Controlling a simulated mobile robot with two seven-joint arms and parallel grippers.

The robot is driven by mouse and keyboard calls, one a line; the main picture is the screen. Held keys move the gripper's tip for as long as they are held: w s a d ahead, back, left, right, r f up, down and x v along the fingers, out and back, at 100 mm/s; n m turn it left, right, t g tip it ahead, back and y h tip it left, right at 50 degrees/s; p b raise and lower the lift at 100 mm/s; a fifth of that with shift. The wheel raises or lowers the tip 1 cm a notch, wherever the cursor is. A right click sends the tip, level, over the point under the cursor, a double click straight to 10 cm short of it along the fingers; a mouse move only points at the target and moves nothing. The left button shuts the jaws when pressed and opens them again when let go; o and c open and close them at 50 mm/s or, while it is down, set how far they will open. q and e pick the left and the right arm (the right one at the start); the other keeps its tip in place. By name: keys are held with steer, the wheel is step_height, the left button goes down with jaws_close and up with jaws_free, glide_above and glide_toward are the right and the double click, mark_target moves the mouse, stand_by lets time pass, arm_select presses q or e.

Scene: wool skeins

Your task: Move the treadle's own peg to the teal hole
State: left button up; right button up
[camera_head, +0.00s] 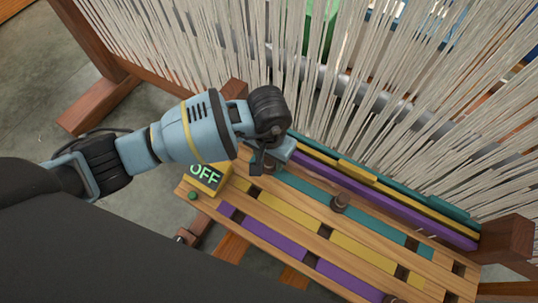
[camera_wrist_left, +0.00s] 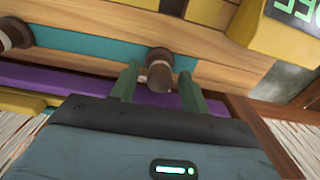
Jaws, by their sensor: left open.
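My left gripper (camera_head: 270,166) is open over the left part of the slotted wooden board (camera_head: 285,228). In the left wrist view its two fingers (camera_wrist_left: 160,82) stand either side of a brown peg (camera_wrist_left: 159,66) on a teal strip (camera_wrist_left: 105,50); I cannot tell whether they touch it. A second brown peg (camera_head: 340,203) stands on the teal strip (camera_head: 305,187) in the head view, and a peg (camera_wrist_left: 14,35) shows at the left of the left wrist view. A dark square hole (camera_head: 411,243) lies in the teal strip towards its right end. My right gripper is not in view.
Yellow (camera_head: 361,248) and purple (camera_head: 270,234) strips with dark holes run along the board. A yellow box reading OFF (camera_head: 205,177) sits at its left end, with a green button (camera_head: 193,196). Pale hanging threads (camera_head: 400,90) rise close behind the board.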

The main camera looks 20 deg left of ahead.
arm_select(q)
steer(key=shift+r, duration=0.25)
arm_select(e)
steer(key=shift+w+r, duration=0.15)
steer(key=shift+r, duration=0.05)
arm_select(q)
step_height(320, 180, up, 13)
steer(key=p, duration=0.4)
steer(key=shift+f+p, duration=0.15)
steer(key=shift+p, duration=0.25)
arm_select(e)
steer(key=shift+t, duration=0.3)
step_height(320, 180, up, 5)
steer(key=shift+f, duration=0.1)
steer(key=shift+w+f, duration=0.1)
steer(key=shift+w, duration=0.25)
